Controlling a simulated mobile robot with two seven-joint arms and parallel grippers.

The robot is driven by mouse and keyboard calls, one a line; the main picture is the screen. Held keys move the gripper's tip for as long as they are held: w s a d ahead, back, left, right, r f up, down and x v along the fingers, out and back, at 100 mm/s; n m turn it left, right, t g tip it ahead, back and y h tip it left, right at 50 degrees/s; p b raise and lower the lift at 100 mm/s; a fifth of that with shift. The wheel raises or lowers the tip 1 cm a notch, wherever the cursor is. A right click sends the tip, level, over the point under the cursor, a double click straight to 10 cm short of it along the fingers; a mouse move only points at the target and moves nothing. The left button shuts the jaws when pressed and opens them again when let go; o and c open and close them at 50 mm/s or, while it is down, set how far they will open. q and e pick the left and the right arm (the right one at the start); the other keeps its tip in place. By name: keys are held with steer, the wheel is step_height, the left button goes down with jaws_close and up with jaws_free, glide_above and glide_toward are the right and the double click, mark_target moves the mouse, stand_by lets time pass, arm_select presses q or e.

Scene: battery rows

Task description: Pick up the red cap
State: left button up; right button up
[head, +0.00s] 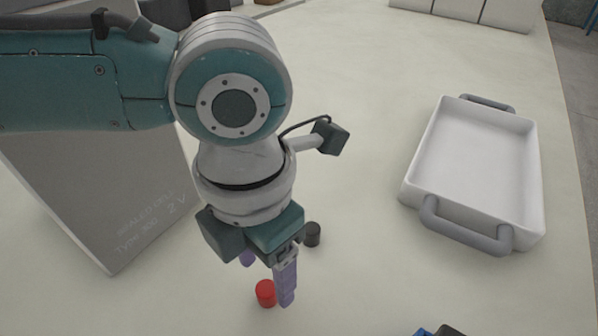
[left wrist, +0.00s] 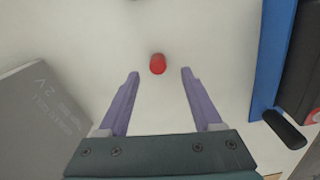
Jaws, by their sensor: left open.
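The red cap (head: 265,293) is a small cylinder standing on the pale table near the bottom of the head view. It also shows in the left wrist view (left wrist: 157,64), centred between the lines of the two purple fingers and slightly beyond their tips. My left gripper (head: 267,283) points down beside the cap, with one finger just right of it in the head view. The left wrist view shows the same gripper (left wrist: 160,73) open, with nothing between its fingers. The cap is not held. My right gripper is in neither view.
A small black cap (head: 312,234) stands behind the gripper. A grey battery block (head: 110,225) stands at left, partly behind my arm. A white tray (head: 421,150) with grey handles is at right. A blue object (left wrist: 272,55) lies right in the wrist view. The table centre is clear.

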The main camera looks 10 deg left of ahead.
mark_target(265, 289)
arm_select(q)
step_height(265, 289, down, 4)
steer(key=shift+a+r+b, duration=0.1)
steer(key=shift+a+b, duration=0.05)
steer(key=shift+b, duration=0.15)
jaws_close()
stand_by(0.3)
